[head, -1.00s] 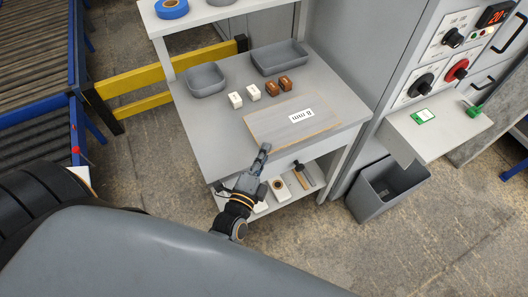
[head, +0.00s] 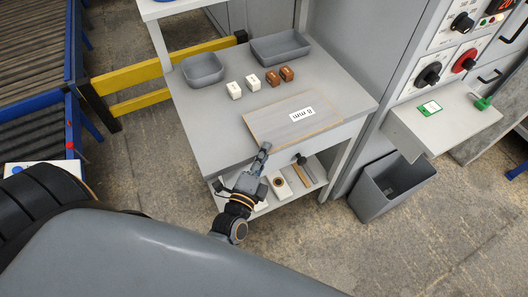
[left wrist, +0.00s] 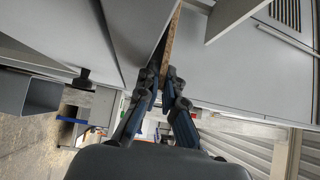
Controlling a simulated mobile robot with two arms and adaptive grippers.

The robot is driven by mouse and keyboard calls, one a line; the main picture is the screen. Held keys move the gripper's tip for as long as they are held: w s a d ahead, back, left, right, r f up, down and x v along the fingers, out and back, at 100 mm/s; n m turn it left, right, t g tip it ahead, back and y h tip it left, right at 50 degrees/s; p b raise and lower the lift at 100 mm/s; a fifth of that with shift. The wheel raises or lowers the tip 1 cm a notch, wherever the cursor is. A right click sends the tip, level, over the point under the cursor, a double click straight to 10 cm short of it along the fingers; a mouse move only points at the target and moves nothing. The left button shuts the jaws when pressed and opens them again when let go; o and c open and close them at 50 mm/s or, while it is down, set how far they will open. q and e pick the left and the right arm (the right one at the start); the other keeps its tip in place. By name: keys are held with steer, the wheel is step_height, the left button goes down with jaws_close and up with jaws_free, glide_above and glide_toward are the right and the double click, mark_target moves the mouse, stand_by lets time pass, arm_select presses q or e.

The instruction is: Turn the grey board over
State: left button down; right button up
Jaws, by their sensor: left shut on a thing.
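The grey board (head: 270,123) lies on the table with its light brown edges showing and a white "8 mm" label (head: 302,114) facing up. My left gripper (head: 264,151) is at the board's front edge, near its left front corner. In the left wrist view the board's brown edge (left wrist: 171,42) runs between the fingers of the left gripper (left wrist: 166,82), which is shut on it. The board's underside is hidden. My right gripper is in neither view.
On the table (head: 205,137), two white blocks (head: 244,86) and two brown blocks (head: 280,76) stand behind the board, with grey trays (head: 203,69) (head: 281,48) farther back. A lower shelf holds a hammer (head: 304,167). A grey bin (head: 389,188) stands at right.

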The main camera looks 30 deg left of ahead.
arm_select(q)
steer(key=c, duration=1.4)
jaws_free()
steer(key=shift+s+f, duration=0.15)
steer(key=shift+f, duration=0.5)
steer(key=shift+o, duration=0.2)
steer(key=shift+r, duration=0.25)
